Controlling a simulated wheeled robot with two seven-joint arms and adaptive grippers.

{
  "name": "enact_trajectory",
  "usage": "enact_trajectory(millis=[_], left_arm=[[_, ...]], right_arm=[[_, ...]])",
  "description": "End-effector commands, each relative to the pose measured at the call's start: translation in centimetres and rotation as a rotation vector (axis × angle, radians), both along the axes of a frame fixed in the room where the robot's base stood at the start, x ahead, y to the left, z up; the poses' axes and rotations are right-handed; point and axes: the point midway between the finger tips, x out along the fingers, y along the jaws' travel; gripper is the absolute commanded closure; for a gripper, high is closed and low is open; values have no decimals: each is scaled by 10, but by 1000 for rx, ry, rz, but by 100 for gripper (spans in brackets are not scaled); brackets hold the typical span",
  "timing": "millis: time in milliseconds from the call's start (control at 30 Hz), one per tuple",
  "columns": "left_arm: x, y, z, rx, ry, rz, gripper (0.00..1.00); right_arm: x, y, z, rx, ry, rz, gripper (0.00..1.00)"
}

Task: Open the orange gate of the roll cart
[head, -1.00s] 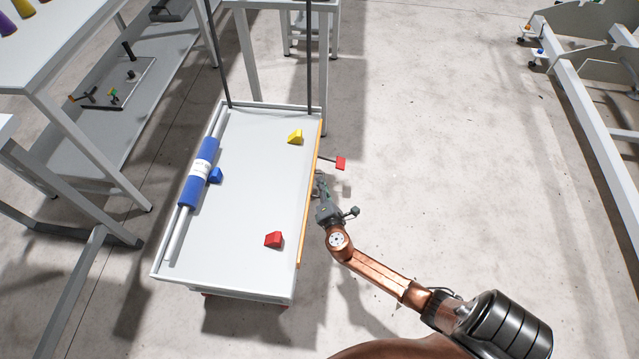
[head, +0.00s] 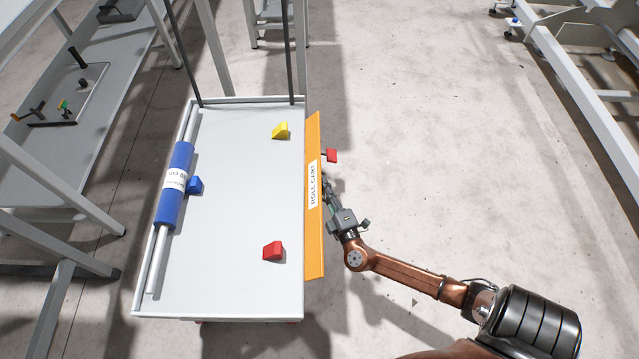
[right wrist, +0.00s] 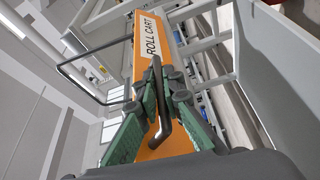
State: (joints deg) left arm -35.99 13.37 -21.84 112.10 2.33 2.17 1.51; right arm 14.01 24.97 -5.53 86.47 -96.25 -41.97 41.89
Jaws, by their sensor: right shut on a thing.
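The roll cart (head: 225,300) stands in the middle of the head view with a grey-white top. Its orange gate (head: 314,245) runs along the cart's right side and leans outward, its broad face with a "ROLL CART" label (head: 313,184) showing from above. My right gripper (head: 327,186) is at the gate's outer side, near mid-length. In the right wrist view, the green fingers (right wrist: 158,105) are shut on a grey metal handle (right wrist: 159,88) in front of the orange gate (right wrist: 150,65). My left gripper is not in view.
A blue roll (head: 174,186) on a rod lies along the cart's left side, beside a blue wedge (head: 195,185). A yellow wedge (head: 281,131) and red wedge (head: 272,251) sit on top.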

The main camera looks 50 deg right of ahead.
Motion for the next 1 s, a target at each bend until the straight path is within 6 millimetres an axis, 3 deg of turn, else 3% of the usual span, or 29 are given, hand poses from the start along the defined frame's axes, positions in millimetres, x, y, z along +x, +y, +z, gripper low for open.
enact_trajectory(millis=[1000], left_arm=[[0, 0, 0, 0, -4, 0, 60]], right_arm=[[17, 15, -53, 627, -730, 1, 100]])
